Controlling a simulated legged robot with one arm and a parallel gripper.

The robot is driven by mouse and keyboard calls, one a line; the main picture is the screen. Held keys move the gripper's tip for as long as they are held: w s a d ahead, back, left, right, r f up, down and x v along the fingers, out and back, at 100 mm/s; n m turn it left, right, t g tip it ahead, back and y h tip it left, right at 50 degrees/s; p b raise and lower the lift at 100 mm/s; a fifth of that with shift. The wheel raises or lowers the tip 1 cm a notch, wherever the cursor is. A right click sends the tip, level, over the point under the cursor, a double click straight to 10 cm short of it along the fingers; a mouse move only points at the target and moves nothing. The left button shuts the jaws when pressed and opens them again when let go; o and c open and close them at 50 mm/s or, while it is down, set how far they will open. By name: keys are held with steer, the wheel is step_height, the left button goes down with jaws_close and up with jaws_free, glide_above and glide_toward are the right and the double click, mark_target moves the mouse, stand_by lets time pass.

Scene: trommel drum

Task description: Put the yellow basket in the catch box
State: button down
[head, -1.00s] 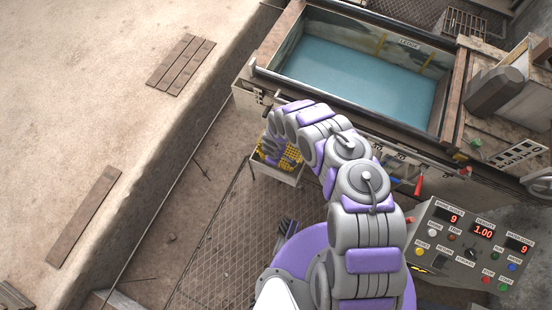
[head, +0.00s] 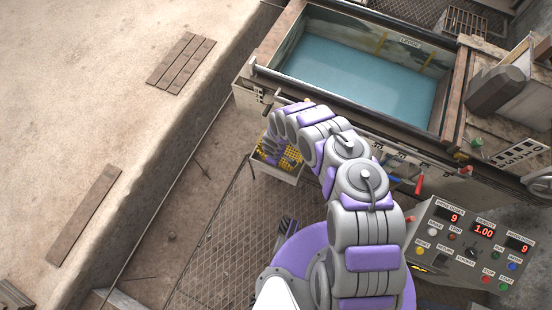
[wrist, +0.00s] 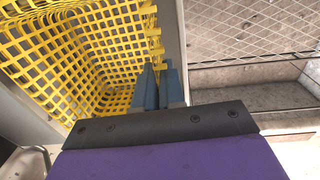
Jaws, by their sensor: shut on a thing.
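The yellow basket (head: 291,156) is an open mesh basket. In the head view it shows partly behind my gripper, within the outline of a small pale box (head: 277,176) that appears to be the catch box, below the tank's front side. In the wrist view the basket (wrist: 70,55) fills the upper left, between grey box walls (wrist: 172,35). My gripper (wrist: 160,88) is shut on the basket's right rim. In the head view my gripper (head: 273,150) is partly hidden by its own wrist. I cannot tell whether the basket rests on the box floor.
A large tank of blue water (head: 360,85) stands behind the box. A control panel (head: 470,245) with red displays is at the right. A red-handled lever (head: 419,185) sticks out near the tank front. Mesh flooring (head: 215,245) lies clear at the lower left.

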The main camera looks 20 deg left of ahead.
steer(key=c, duration=1.2)
jaws_free()
steer(key=shift+o, duration=0.2)
step_height(320, 180, up, 27)
steer(key=s+p, duration=0.1)
steer(key=p, duration=1.7)
steer(key=shift+s, duration=0.15)
steer(key=shift+r, duration=0.1)
